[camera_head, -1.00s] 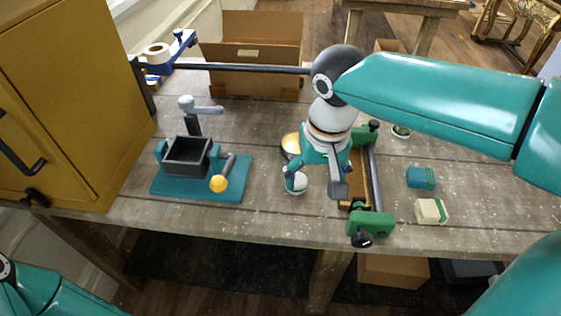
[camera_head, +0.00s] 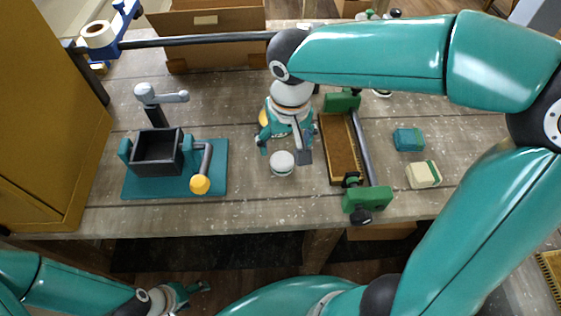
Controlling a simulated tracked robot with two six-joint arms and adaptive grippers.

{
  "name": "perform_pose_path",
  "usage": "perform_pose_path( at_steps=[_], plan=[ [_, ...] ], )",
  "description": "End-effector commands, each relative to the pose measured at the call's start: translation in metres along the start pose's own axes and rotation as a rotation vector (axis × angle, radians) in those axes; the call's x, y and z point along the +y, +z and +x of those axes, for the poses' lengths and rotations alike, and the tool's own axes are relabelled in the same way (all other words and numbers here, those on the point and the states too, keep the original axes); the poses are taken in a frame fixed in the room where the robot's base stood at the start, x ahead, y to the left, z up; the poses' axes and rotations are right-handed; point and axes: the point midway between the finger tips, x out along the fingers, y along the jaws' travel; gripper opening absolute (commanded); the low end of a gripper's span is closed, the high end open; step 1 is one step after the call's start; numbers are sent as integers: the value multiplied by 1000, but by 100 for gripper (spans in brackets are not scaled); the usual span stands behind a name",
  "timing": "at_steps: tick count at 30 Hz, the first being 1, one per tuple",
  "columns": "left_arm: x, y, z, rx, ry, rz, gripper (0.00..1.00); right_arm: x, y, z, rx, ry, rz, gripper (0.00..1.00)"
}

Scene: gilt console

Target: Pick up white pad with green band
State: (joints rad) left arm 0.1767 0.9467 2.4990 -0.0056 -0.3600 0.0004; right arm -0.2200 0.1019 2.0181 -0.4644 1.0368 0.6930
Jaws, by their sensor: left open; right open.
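The white pad with a green band (camera_head: 423,175) is a small cream block lying on the table at the right, with the green band along its right side. My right gripper (camera_head: 283,152) is open over the table, well to the left of the pad. A small round white object (camera_head: 282,163) shows just in front of its fingers, and I cannot tell whether they touch it. My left gripper (camera_head: 192,294) is open and empty at the bottom, low in front of the table.
A teal pad (camera_head: 408,139) lies just behind the white pad. A green-ended frame with a brown bed (camera_head: 340,150) stands between my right gripper and the pads. A teal-based crank box (camera_head: 157,153) stands left. A cardboard box (camera_head: 210,40) is at the back.

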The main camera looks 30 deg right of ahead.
Motion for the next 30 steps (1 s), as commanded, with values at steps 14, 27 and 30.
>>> perform_pose_path(
  at_steps=[14,27,30],
  plan=[
    [2,0,-7,0,0,0,67,-6,5,44,-5,1,0,84],
    [2,0,-7,0,0,0,67,-6,4,68,1,-1,2,84],
    [2,0,-6,0,0,0,67,-6,4,68,1,-1,2,69]
  ],
)
